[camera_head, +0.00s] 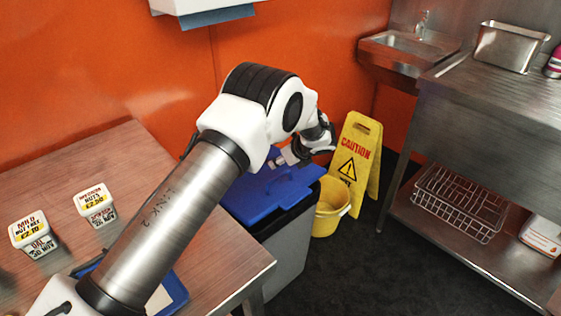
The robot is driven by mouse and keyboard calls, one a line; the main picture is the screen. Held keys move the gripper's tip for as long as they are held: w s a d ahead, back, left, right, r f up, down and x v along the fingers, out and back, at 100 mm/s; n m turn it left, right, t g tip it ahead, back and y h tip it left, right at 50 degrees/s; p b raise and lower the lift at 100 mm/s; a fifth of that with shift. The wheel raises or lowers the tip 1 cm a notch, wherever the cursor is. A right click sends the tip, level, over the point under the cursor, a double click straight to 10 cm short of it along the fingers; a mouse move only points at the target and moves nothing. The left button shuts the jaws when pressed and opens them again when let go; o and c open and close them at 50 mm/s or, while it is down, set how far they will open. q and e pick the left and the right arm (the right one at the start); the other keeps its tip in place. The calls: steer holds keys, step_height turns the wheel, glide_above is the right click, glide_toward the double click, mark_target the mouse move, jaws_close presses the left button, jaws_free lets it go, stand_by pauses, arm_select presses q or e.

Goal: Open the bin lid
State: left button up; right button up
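The bin (280,250) is a grey box with a blue lid (262,197) that lies shut on top. It stands on the dark floor at the right end of the wooden table. My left arm reaches in from the lower left and hides the lid's left part. My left gripper (310,153) is over the back part of the lid. The wrist partly hides it, and I cannot tell whether its fingers are apart or whether it touches the lid. My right gripper is not in view.
A yellow bucket (329,212) and a yellow caution sign (357,160) stand just right of the bin. A steel counter (490,110) with a lower shelf is at the right. The wooden table (120,165) holds small labelled tubs (96,203). The orange wall is close behind.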

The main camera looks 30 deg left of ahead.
arm_select(q)
step_height(320, 180, up, 4)
steer(key=p, duration=0.3)
glide_above(279, 186)
steer(key=d, duration=0.1)
steer(key=shift+s+r, duration=0.1)
steer(key=shift+s, duration=0.15)
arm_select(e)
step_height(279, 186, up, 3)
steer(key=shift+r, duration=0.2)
